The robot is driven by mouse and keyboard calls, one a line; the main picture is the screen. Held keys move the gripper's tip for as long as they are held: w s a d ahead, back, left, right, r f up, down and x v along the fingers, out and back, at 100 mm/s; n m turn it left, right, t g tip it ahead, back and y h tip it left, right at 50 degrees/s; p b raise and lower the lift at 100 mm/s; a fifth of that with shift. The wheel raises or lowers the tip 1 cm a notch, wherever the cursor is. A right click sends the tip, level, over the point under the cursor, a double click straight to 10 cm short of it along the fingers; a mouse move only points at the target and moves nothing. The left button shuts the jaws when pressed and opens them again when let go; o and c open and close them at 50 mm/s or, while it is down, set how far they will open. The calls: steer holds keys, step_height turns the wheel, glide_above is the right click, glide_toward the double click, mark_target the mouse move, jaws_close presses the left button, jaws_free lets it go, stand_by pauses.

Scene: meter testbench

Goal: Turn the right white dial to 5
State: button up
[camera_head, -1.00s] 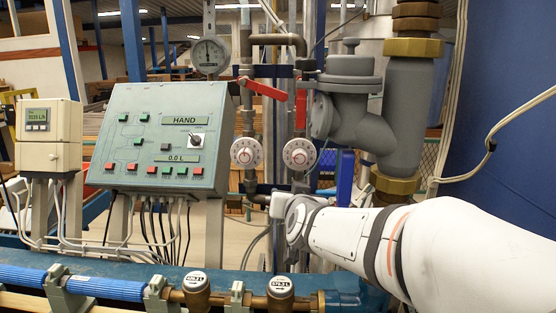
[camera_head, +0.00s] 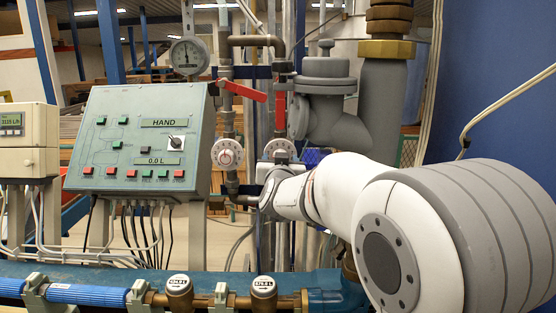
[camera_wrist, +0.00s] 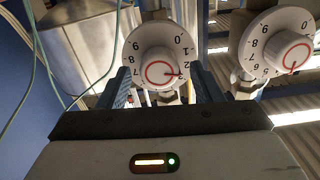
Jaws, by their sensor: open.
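The right white dial (camera_head: 279,149) has a red ring and is partly covered by my arm in the head view. In the wrist view, which looks turned over, this dial (camera_wrist: 150,45) is the left one. The left white dial (camera_head: 227,153) shows at the right of the wrist view (camera_wrist: 278,46), outside the fingers.
A control panel (camera_head: 100,150) stands left of the dials. Red lever handles (camera_head: 243,91) and a round gauge (camera_head: 188,57) are above them. A grey valve body (camera_head: 326,95) is at the upper right. Blue pipes with brass meters (camera_head: 180,290) run along the front.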

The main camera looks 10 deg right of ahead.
steer(key=shift+w, duration=0.1)
steer(key=shift+c, duration=0.5)
steer(key=c, duration=0.9)
steer(key=shift+f+m+b, duration=0.1)
steer(key=shift+m+b, duration=0.2)
steer(key=shift+b, duration=0.15)
steer(key=shift+d+m+b, duration=0.15)
steer(key=shift+m+b, duration=6.1)
steer(key=shift+m, duration=2.25)
